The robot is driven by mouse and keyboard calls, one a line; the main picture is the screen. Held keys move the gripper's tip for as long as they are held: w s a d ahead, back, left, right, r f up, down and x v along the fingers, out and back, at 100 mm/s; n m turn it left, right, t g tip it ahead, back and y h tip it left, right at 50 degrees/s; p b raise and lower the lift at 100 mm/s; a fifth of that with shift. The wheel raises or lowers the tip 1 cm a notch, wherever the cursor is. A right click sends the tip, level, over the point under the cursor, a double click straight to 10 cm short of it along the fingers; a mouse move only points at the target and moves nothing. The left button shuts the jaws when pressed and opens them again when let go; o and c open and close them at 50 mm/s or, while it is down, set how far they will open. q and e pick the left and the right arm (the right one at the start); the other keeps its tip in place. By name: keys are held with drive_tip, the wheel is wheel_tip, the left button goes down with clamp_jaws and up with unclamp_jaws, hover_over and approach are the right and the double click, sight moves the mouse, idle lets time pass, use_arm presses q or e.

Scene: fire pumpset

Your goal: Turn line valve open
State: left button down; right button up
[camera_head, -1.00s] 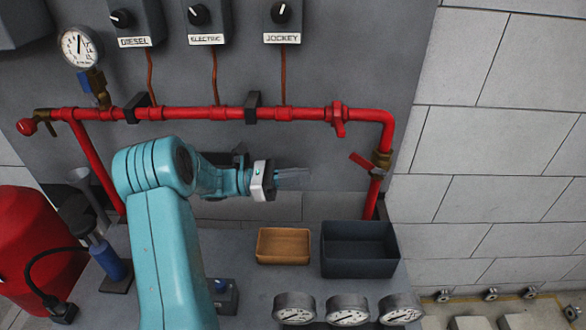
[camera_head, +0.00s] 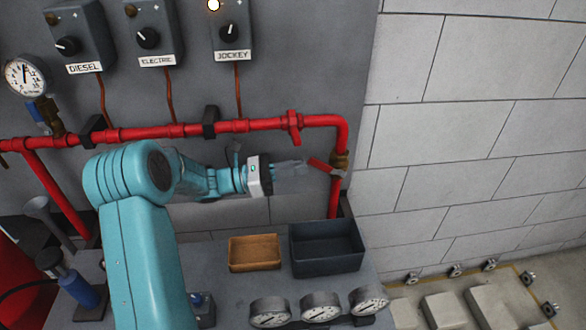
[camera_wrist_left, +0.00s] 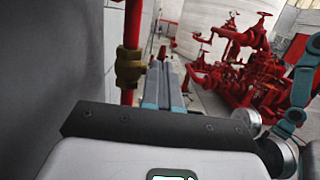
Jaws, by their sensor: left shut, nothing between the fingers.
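The line valve appears to be the brass valve body (camera_head: 339,161) on the red pipe's downward leg at the right. Its red lever (camera_head: 322,166) slants up and to the left from the body. My left gripper (camera_head: 292,168) is shut and empty, its fingers pointing right. Its tips appear close to the lever's free end; I cannot tell if they touch. My right gripper is not in view.
Above are the diesel, electric and jockey control boxes (camera_head: 229,30); a lamp on the jockey box is lit. Below are a wooden tray (camera_head: 232,257), a dark bin (camera_head: 328,264) and three gauges (camera_head: 321,308). Red pump equipment (camera_wrist_left: 245,60) shows in the left wrist view.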

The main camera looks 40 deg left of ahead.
sight(310, 159)
use_arm(q)
drive_tip(key=r+g+y+b, duration=0.1)
drive_tip(key=b, duration=0.1)
drive_tip(key=w+d+r+g+b, duration=0.1)
drive_tip(key=b, duration=0.1)
drive_tip(key=shift+w+r+y, duration=0.1)
drive_tip(key=shift+r+y, duration=0.25)
drive_tip(key=shift+y, duration=0.05)
drive_tip(key=shift+w+d+r, duration=0.1)
drive_tip(key=shift+w+r, duration=0.2)
drive_tip(key=shift+r, duration=0.35)
